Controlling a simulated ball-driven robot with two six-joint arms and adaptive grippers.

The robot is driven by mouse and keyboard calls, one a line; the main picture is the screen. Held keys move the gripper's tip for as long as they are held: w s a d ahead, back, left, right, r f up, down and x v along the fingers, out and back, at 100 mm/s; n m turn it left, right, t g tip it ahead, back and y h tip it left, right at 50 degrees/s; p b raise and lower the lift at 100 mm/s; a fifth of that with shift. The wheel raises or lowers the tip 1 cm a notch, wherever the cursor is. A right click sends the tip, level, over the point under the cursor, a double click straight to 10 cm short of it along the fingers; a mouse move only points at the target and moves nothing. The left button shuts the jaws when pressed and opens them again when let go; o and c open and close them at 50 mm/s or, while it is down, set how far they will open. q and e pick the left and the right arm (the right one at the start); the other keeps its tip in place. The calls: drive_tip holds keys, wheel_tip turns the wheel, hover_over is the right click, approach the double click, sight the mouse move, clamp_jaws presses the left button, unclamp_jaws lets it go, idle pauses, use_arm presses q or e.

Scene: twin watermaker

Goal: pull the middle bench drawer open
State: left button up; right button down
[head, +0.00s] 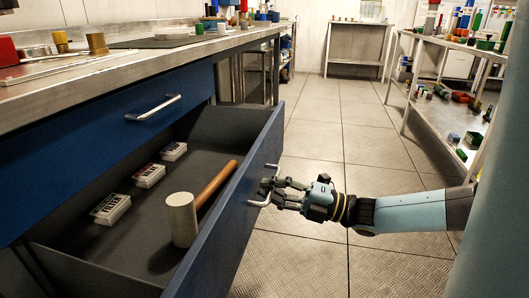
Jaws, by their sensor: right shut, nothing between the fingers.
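The bench drawer (252,197) below the closed blue drawer front stands pulled far out, and its inside shows. Its pale bar handle (258,204) is on the outer face of its front. My right gripper (270,187) comes in from the right and is at this handle, its fingers shut with nothing seen held between them. The fingers overlap the handle, so I cannot tell whether they touch it. My left gripper is not in view.
In the drawer lie a mallet (182,217) with a wooden handle and three small labelled boxes (149,175). Above, a closed blue drawer (100,135) has its own handle (153,108). Open floor (320,150) lies to the right, with a shelf rack (425,110) beyond.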

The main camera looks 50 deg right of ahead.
drive_tip(key=c, duration=2)
unclamp_jaws()
drive_tip(key=shift+f, duration=0.1)
drive_tip(key=shift+c, duration=0.2)
drive_tip(key=o, duration=0.7)
drive_tip(key=shift+c, duration=0.2)
drive_tip(key=shift+s+d, duration=0.1)
drive_tip(key=shift+s, duration=0.1)
drive_tip(key=v, duration=1.1)
drive_tip(key=shift+s+d, duration=0.2)
drive_tip(key=shift+s, duration=0.05)
